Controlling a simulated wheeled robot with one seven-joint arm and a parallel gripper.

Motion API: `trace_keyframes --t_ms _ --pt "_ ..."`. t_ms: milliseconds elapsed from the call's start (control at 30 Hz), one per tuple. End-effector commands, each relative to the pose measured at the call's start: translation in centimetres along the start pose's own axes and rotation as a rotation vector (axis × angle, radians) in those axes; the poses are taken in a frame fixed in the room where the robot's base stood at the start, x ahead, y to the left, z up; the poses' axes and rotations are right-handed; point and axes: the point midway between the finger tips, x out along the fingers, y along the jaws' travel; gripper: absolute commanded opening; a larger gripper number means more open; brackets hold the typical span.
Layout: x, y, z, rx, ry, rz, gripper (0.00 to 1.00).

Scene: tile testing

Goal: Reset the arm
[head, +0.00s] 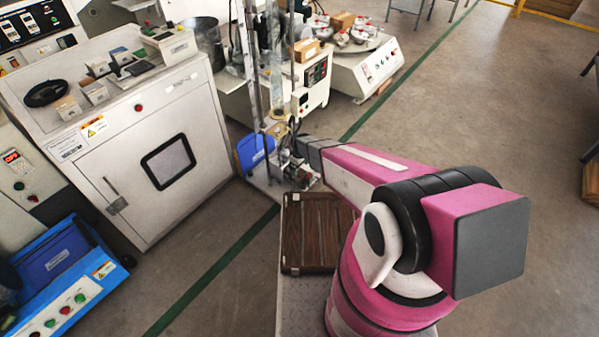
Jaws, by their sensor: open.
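My pink and black arm reaches from the lower right toward the upper left in the head view. My gripper (287,153) is at its far end, small in the picture, beside the upright metal stand (246,75) with a clear tube. It is open, and I see nothing held in it. Its fingertips are hard to make out against the stand's base parts.
A brown slatted wooden tray (309,232) lies below my forearm. A white cabinet (140,140) with a small window stands left, and a blue bin (254,150) sits by the stand. White bench machines (365,68) stand behind.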

Motion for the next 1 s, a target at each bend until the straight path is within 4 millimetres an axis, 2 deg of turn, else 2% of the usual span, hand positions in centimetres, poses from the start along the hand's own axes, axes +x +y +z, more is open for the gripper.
trace_keyframes --t_ms 33,200,333,567,667,767,1000 --pt "-1.3 -0.1 0.2 0.0 0.001 0.001 0.93" --pt "-4.3 -0.1 0.1 0.0 0.001 0.001 0.93" --pt "-5.6 -0.1 0.1 0.0 0.0 0.0 0.93" --pt "-6.2 0.0 0.3 0.007 0.0 0.0 0.93" --pt "-8.2 0.2 1.6 0.046 0.001 0.001 0.93" --pt "-11.8 0.4 4.2 0.129 0.003 0.002 0.93" --pt "-24.0 0.2 13.8 0.451 0.006 0.003 0.93"
